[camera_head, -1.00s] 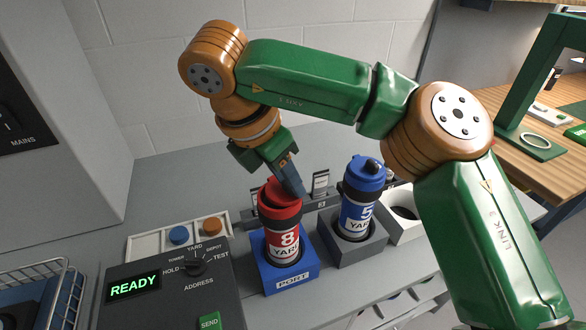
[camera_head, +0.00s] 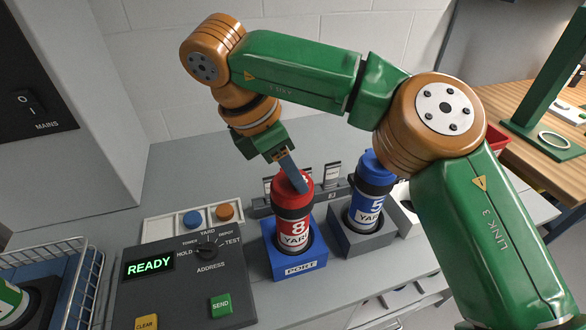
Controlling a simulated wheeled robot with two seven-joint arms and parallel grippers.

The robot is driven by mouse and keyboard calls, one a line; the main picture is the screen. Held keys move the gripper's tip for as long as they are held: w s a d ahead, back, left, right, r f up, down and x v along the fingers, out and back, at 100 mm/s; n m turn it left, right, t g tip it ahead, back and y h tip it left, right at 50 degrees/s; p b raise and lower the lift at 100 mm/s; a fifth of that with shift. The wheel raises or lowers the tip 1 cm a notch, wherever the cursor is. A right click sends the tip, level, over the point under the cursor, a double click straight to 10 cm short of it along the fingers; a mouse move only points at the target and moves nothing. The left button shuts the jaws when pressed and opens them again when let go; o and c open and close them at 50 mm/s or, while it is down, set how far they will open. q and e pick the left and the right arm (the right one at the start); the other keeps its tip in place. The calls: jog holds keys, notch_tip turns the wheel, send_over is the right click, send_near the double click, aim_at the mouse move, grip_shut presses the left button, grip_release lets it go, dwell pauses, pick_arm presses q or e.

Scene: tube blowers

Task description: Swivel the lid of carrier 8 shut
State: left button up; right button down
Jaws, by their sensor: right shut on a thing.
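Carrier 8 (camera_head: 294,226) is a red and white tube marked "8 YARD". It stands upright in the blue block labelled PORT (camera_head: 301,265). Its red lid (camera_head: 291,188) now sits over the top of the tube and looks in line with it; whether it is fully closed I cannot tell. My right gripper (camera_head: 297,183) reaches down from above with its fingers at the lid. It is shut on the lid, and the fingers cover part of the lid's top. My left gripper is out of view.
A blue carrier 5 (camera_head: 366,205) stands in a grey block (camera_head: 362,240) just right of carrier 8. The console (camera_head: 185,280) at front left reads READY. A tray with blue and orange buttons (camera_head: 194,223) lies behind it. A wire basket (camera_head: 75,290) is at far left.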

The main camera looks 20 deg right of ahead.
aim_at(278, 191)
jog(key=c, duration=0.5)
grip_release()
jog(key=p+v, duration=0.3)
jog(key=v, duration=0.4)
jog(key=shift+s+a, duration=0.1)
